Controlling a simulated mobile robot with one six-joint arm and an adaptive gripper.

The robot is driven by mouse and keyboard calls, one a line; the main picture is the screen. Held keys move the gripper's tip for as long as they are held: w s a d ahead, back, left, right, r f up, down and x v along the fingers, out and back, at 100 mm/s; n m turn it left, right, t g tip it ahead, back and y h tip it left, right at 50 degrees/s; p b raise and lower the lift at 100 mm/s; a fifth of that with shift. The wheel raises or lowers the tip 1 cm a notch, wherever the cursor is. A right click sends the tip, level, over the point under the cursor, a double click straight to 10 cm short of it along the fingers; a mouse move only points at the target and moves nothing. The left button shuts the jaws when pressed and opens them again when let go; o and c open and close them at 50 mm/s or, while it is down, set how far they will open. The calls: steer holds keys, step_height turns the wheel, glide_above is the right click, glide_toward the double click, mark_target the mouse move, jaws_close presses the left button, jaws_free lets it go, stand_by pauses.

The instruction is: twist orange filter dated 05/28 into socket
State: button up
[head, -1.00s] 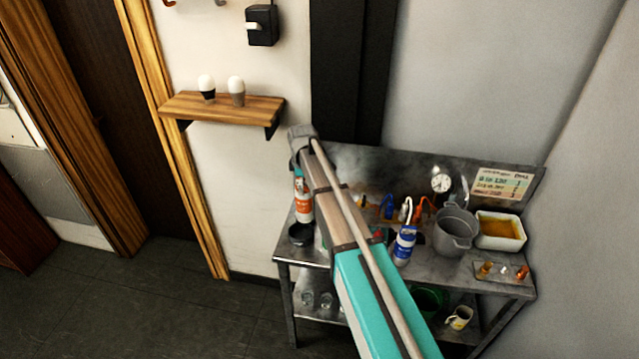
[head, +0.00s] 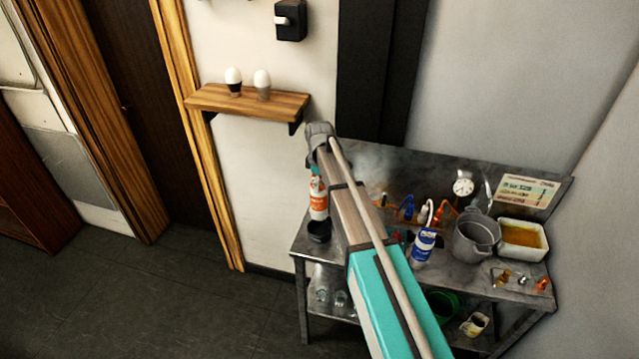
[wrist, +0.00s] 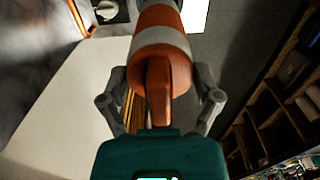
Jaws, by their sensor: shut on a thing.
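An orange filter with a white band (head: 318,200) hangs below the end of my arm in the head view, over the left end of the steel bench. It fills the upper middle of the wrist view (wrist: 160,45). My gripper (wrist: 160,95) is shut on it, one grey finger on each side. No date is readable on it. Blue, white and orange fittings (head: 425,212) stand at the back of the bench, partly behind my arm. I cannot tell which part is the socket.
A gauge (head: 463,187) is behind. A wooden shelf (head: 222,102) juts from the wall; open floor lies left.

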steer(key=shift+f+b, duration=4.25)
steer(key=shift+f, duration=0.2)
steer(key=shift+f+b, duration=0.4)
steer(key=shift+n, duration=0.4)
steer(key=n, duration=0.3)
steer(key=shift+n, duration=0.4)
steer(key=n, duration=0.8)
steer(key=shift+n, duration=2.9)
